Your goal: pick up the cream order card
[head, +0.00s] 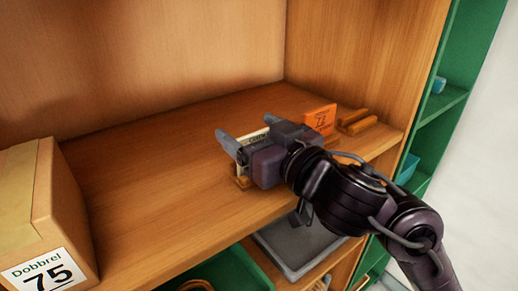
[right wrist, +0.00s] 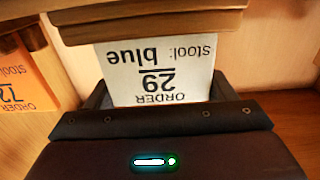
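The cream order card (head: 252,137) stands on the shelf, mostly hidden behind my right gripper in the head view. In the right wrist view the card (right wrist: 160,72) appears upside down and reads "Order 29, Stool: blue". My right gripper (head: 250,133) is at the card, with its fingers apart, one near each side edge. It also shows in the right wrist view (right wrist: 160,97). I cannot tell whether the fingers touch the card. A wooden holder (head: 242,183) shows below the gripper. My left gripper is not in view.
An orange card (head: 320,119) reading "72" stands just right of my gripper, beside small wooden blocks (head: 357,122). A cardboard box (head: 45,215) labelled "Dobbrel 75" is at the left. The shelf (head: 160,165) between is clear. A grey tray (head: 300,246) sits below.

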